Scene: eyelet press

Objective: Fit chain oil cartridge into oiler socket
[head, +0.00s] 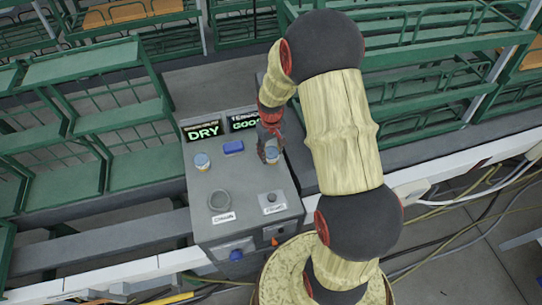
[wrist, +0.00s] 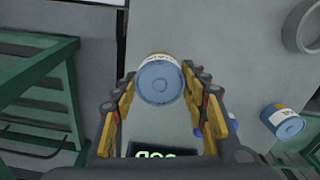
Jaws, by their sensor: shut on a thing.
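My gripper (head: 268,146) is shut on a blue-topped cartridge (head: 272,156) above the right side of a grey console. In the wrist view my fingers (wrist: 160,84) press on both sides of this cartridge (wrist: 160,82); its label is too small to read surely. I cannot tell whether it touches the console. A second blue-topped cartridge (head: 202,161) stands on the console's left; it also shows in the wrist view (wrist: 283,122). An empty ring socket (head: 219,200) is at the front left, above a label like "CHAIN"; it is partly visible in the wrist view (wrist: 302,27).
The console (head: 238,178) carries a "DRY" display (head: 204,132) and a "GOOD" display (head: 243,122). A blue block (head: 233,147) lies between the cartridges. A small dark fitting (head: 271,198) sits at the front right. Green racks (head: 96,62) stand behind and beside.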

